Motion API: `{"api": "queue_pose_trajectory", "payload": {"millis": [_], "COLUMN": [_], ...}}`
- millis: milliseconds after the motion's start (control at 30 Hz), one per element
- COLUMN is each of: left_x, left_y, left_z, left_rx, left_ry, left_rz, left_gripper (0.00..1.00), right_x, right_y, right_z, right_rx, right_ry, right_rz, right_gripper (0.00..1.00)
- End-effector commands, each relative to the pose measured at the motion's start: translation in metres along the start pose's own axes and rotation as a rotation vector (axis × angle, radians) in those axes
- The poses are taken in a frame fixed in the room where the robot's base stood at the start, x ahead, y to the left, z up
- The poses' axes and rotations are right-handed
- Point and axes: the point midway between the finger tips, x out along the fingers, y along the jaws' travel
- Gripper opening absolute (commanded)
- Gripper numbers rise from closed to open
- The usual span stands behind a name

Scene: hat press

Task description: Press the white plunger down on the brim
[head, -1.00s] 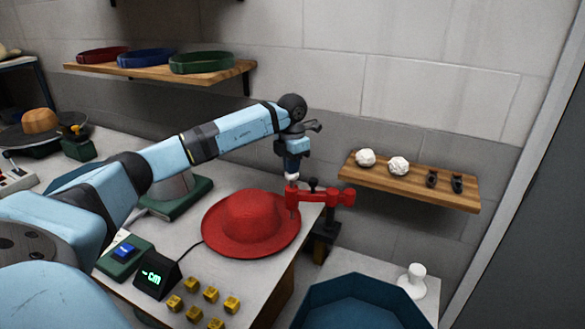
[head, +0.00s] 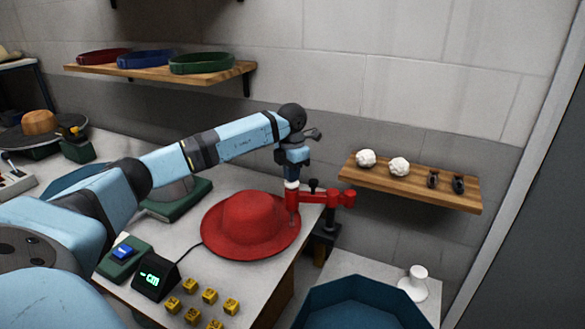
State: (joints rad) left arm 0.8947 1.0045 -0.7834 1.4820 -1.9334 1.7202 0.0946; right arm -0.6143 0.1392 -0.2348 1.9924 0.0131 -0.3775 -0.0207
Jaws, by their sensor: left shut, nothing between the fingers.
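The red hat (head: 250,222) lies on the grey table with its wide brim flat around the crown. A red press arm (head: 322,196) reaches over the right side of the brim from a dark stand. The white plunger (head: 291,184) is the small white top at the arm's left end, above the brim. My left gripper (head: 291,176) is shut and points down, right over the plunger and seemingly touching it. The plunger's lower end at the brim is too small to make out clearly. My right gripper is out of view.
A small display (head: 156,277) and several yellow blocks (head: 210,296) stand in front of the hat. A blue tub (head: 352,303) is at the lower right, with a white knobbed object (head: 416,281) beside it. A wooden shelf (head: 412,182) hangs on the wall.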

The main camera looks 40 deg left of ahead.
Motion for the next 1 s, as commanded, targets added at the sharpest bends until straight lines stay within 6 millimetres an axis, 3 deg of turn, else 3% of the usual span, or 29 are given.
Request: {"api": "queue_pose_trajectory", "payload": {"millis": [1000], "left_x": [0.0078], "left_y": [-0.0016], "left_z": [-0.0012], "left_rx": [0.002], "left_ry": [0.009], "left_rz": [-0.002], "left_gripper": [0.00], "right_x": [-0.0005], "right_y": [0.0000], "right_z": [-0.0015], "right_rx": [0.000], "right_ry": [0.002], "right_rz": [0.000], "right_gripper": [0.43]}}
